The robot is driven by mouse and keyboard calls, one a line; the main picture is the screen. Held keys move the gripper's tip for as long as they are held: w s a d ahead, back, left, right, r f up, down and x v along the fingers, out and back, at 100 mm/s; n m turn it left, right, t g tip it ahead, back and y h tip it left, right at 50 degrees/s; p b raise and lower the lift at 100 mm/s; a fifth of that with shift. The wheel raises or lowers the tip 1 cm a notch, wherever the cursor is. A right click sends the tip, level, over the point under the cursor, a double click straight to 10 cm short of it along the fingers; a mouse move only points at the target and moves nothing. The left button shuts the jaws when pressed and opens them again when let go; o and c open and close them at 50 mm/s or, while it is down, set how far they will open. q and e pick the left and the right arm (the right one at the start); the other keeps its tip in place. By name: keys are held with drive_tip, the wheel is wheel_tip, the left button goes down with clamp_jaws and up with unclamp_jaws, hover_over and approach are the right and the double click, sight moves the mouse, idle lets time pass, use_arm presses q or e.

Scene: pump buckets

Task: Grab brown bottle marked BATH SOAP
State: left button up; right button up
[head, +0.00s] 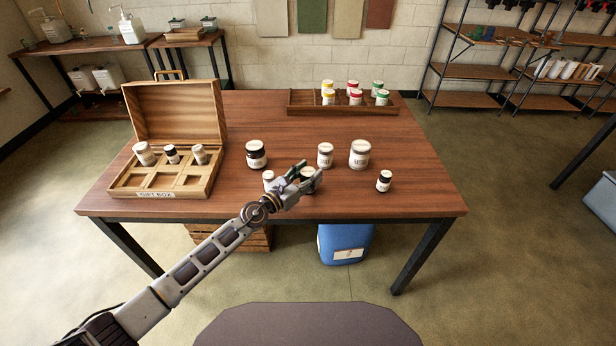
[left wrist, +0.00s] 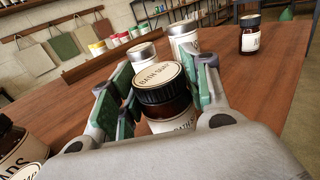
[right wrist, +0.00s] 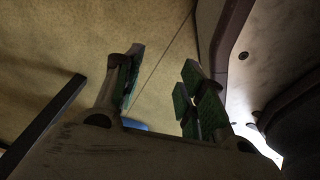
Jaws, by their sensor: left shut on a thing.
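The brown bottle (left wrist: 168,110) has a dark cap with a cream top reading BATH SOAP. It stands upright between the green-padded fingers of my left gripper (left wrist: 155,85), which is shut on it. In the head view, my left gripper (head: 308,180) is over the front middle of the table and hides most of the bottle; its pale cap top (head: 307,172) shows. My right gripper (right wrist: 160,80) is open and empty in the right wrist view, with floor behind it. It is not in the head view.
On the wooden table (head: 420,185), a dark jar (head: 256,155), two pale jars (head: 325,155) (head: 360,153), a small dark bottle (head: 384,180) and a small pale-topped one (head: 268,177) stand near the gripper. An open gift box (head: 160,193) is left; a jar rack (head: 300,108) is behind.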

use_arm(q)
drive_tip(key=shift+r, duration=0.1)
use_arm(e)
drive_tip(key=shift+s, duration=0.1)
use_arm(q)
drive_tip(key=shift+r+p, duration=0.45)
drive_tip(key=shift+p, duration=0.05)
wheel_tip(320, 180, up, 4)
drive_tip(key=p, duration=0.4)
use_arm(e)
drive_tip(key=s+d+g, duration=0.1)
drive_tip(key=s+d, duration=0.5)
drive_tip(key=s, duration=0.3)
use_arm(q)
drive_tip(key=shift+r, duration=0.3)
wheel_tip(320, 180, up, 2)
drive_tip(key=p, duration=0.2)
drive_tip(key=shift+p, duration=0.3)
drive_tip(key=shift+r+p, duration=0.85)
drive_tip(key=shift+r, duration=0.35)
use_arm(e)
drive_tip(key=s+a+r, duration=0.3)
drive_tip(key=a+r, duration=0.1)
drive_tip(key=a, duration=0.1)
drive_tip(key=shift+s, duration=0.3)
drive_tip(key=shift+d, duration=0.15)
